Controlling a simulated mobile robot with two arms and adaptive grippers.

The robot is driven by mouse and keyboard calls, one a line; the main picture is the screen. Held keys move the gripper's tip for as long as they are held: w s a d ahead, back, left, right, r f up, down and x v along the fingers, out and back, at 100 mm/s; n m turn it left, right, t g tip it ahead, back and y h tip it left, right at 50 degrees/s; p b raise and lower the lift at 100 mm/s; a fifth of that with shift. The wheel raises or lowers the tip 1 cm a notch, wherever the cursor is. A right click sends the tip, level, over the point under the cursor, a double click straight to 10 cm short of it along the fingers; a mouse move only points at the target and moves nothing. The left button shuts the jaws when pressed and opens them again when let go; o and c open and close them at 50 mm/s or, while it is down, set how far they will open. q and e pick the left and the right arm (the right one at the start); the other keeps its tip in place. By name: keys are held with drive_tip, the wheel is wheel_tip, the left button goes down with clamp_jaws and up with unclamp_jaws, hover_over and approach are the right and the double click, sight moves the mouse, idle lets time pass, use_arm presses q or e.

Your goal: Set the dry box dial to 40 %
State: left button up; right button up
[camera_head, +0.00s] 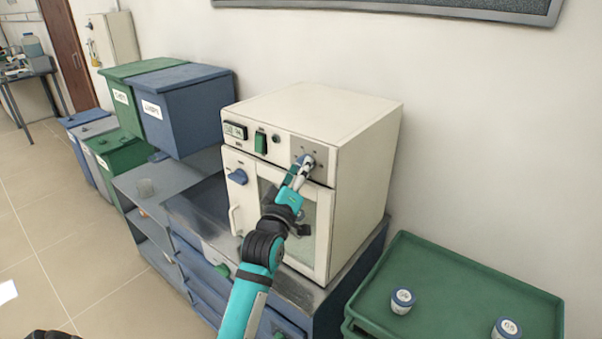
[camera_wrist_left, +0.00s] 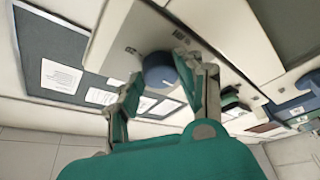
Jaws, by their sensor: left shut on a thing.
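The dry box (camera_head: 365,140) is a cream cabinet with a glass door, standing on a grey-topped bench. Its blue dial (camera_head: 308,158) is at the right of the upper front panel, on a grey plate with small marks around it. My left gripper (camera_head: 303,166) reaches up to the panel and is shut on the dial, covering part of it. In the left wrist view the round blue dial (camera_wrist_left: 160,70) sits between the two fingertips (camera_wrist_left: 158,80). The dial's setting cannot be read. My right gripper is not in view.
Blue and green bins (camera_head: 185,105) stand at left. A green tray (camera_head: 460,275) with lidded jars is at lower right.

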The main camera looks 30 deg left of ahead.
use_arm(q)
drive_tip(key=shift+a+f+m+t+h+b, duration=0.15)
drive_tip(key=shift+m+t+h+b, duration=0.25)
drive_tip(key=shift+m+h+b, duration=1.4)
drive_tip(key=shift+a+f+m+t+h+p, duration=0.1)
drive_tip(key=shift+m+t+h, duration=0.4)
drive_tip(key=shift+m, duration=2.7)
drive_tip(key=shift+a+f+m+t+h+b, duration=0.25)
drive_tip(key=shift+m+h+b, duration=0.85)
drive_tip(key=shift+m, duration=1.4)
drive_tip(key=shift+d+r+m+h, duration=0.1)
drive_tip(key=shift+r+m+h, duration=0.1)
drive_tip(key=shift+m+h, duration=0.1)
drive_tip(key=o, duration=1.2)
drive_tip(key=shift+c, duration=0.2)
drive_tip(key=v, duration=1.2)
